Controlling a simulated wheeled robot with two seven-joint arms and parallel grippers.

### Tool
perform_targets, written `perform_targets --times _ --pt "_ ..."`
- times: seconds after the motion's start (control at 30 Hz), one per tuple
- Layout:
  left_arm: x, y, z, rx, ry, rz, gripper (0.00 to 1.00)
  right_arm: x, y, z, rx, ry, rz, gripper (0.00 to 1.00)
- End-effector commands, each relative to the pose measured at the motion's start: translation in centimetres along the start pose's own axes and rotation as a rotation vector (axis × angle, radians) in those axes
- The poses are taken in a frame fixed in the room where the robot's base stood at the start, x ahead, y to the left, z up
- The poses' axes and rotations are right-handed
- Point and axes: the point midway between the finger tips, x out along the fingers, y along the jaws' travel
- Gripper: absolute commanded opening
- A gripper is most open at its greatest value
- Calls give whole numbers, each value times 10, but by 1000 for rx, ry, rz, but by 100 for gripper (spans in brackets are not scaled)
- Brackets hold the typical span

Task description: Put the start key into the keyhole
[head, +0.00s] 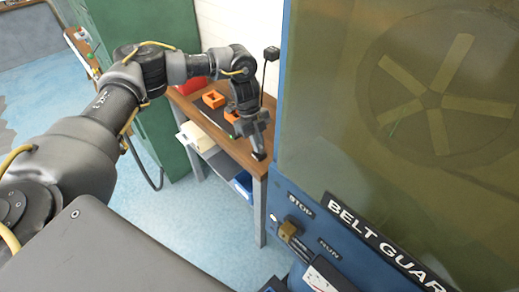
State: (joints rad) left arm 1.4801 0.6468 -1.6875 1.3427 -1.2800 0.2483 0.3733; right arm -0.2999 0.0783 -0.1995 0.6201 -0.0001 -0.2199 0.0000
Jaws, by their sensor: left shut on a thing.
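My left gripper (256,140) reaches down over the front right edge of the wooden workbench, its fingers pointing down. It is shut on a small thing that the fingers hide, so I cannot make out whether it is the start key. A brass-coloured block (288,229) juts from the blue machine's panel between the STOP and RUN labels, below and to the right of the gripper. The keyhole itself cannot be made out there. My right gripper is not in view.
The wooden workbench (224,137) holds orange blocks (213,99) and a red box (194,86). The blue machine (277,207) with a yellowish guard window (330,110) fills the right side. A green cabinet (163,125) stands left of the bench. The blue floor (185,225) is clear.

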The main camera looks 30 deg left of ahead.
Motion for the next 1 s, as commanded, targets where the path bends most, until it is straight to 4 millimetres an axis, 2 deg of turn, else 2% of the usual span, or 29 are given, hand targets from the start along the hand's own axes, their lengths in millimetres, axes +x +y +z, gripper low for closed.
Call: perform_targets --times 0.77,1.0 --pt "-9 0 -3 0 1 -1 0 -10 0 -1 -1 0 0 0" --pt "-20 0 -6 0 1 -1 0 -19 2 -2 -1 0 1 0"
